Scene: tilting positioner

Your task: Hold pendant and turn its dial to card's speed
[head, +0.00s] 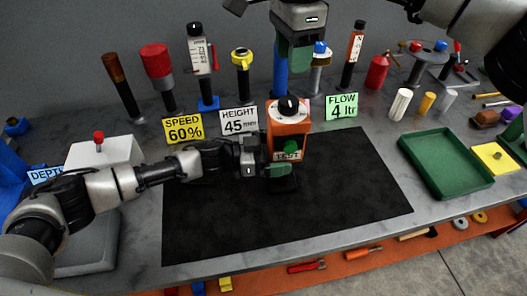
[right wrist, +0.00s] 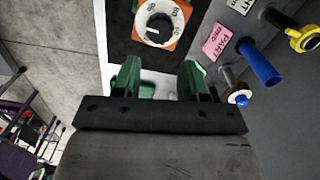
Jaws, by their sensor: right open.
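The orange pendant (head: 289,127) is upright over the black mat, with a black knob (head: 289,104) on its white dial face and a small display in front. In the right wrist view the dial (right wrist: 160,27) shows a pale pointer line; its setting is too small to read surely. The yellow speed card (head: 184,128) reads 60%. My left gripper (head: 277,169) is at the pendant's lower part, one green finger across its front; the far finger is hidden. It appears shut on the pendant. My right gripper (head: 297,52) is open and empty above and behind the pendant; its fingers show in the wrist view (right wrist: 160,80).
A height card (head: 238,121) reads 45 mm, and a flow card (head: 342,107) reads 4 ltr. Several upright tools stand along the back. A green tray (head: 445,190) lies at the right. The black mat (head: 355,205) is clear right of the pendant.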

